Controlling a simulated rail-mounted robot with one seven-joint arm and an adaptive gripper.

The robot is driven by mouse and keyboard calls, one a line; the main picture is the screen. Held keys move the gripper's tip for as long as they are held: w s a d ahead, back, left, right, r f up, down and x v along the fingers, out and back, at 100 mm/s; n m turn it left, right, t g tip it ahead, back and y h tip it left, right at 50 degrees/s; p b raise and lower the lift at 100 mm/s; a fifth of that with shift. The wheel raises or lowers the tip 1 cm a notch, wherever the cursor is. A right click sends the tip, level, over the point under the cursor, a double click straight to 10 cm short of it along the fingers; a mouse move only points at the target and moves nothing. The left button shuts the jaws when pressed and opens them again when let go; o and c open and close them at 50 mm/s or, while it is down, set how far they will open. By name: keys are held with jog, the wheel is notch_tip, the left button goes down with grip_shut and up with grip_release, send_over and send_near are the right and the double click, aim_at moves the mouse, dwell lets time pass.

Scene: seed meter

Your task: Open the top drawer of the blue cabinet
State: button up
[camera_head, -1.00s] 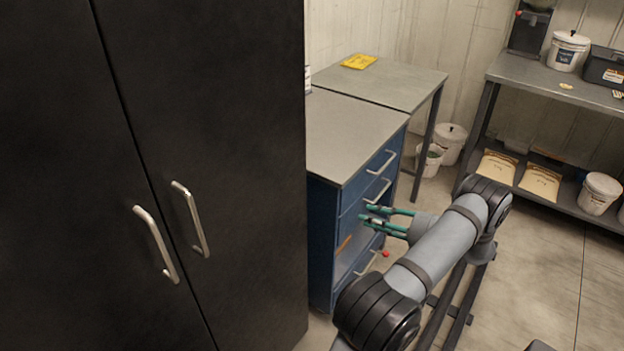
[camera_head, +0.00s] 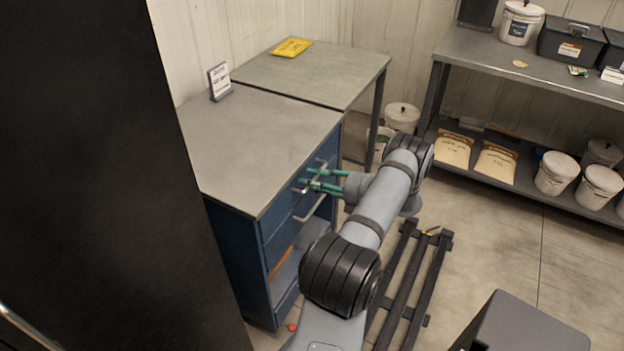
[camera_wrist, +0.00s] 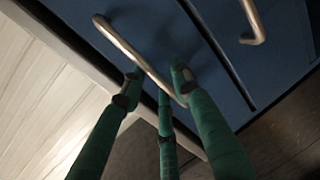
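The blue cabinet (camera_head: 235,250) has a grey top (camera_head: 255,140) and a column of drawers. In the head view its top drawer looks closed, and my fingers partly cover its silver handle (camera_head: 321,164). My gripper (camera_head: 316,181) is level with that handle. In the wrist view the top drawer handle (camera_wrist: 125,42) runs diagonally past the green fingertips of my gripper (camera_wrist: 157,82). The fingers are spread on either side of the handle, with a gap between them. I cannot tell whether they touch it. The second drawer handle (camera_head: 310,208) is just below.
A dark cabinet (camera_head: 190,260) stands close on the left. A grey table (camera_head: 320,72) with a yellow item (camera_head: 291,47) adjoins behind. A sign (camera_head: 219,81) stands on the blue cabinet. A shelf (camera_head: 545,75) holds buckets and boxes at right. Floor in front is partly clear.

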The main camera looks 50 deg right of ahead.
jog(key=shift+w, duration=0.2)
jog(key=shift+d, duration=0.1)
jog(key=shift+c, duration=0.7)
grip_shut()
jog(key=shift+f, duration=0.1)
